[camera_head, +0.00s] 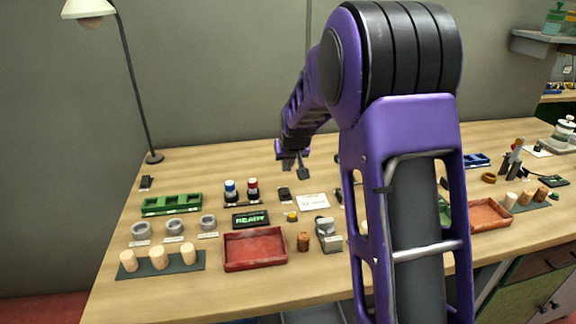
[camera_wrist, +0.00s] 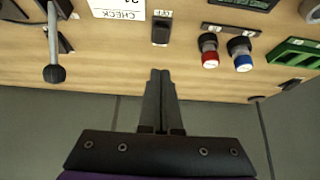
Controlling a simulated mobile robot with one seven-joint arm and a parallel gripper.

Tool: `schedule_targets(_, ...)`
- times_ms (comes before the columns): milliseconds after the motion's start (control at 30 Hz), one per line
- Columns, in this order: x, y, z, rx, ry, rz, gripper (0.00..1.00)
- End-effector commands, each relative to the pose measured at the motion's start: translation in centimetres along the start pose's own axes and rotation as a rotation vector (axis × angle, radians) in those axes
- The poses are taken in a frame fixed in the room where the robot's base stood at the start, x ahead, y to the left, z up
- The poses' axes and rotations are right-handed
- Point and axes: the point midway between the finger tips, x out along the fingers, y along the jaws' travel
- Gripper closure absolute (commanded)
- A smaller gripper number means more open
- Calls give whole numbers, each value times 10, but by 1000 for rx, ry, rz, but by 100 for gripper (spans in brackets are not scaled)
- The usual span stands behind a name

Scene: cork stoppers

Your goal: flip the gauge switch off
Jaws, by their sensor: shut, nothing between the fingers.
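A small black switch block (camera_head: 285,193) stands on the table between the red-topped piece and the white card. My gripper (camera_head: 304,177) is shut and empty, on the wall side of the block. In the wrist view, its fingertips (camera_wrist: 160,73) point towards the block, with a gap in the picture between them.
Red-topped (camera_head: 252,188) and blue-topped (camera_head: 230,190) pieces stand left of the switch. A ball-ended lever (camera_wrist: 54,72) and the check card (camera_head: 313,201) are near.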

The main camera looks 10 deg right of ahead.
Motion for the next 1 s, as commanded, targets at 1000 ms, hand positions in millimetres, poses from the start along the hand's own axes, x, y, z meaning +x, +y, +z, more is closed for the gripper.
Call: schedule_targets(1000, 88, 0, 29, -1, 0, 1, 100)
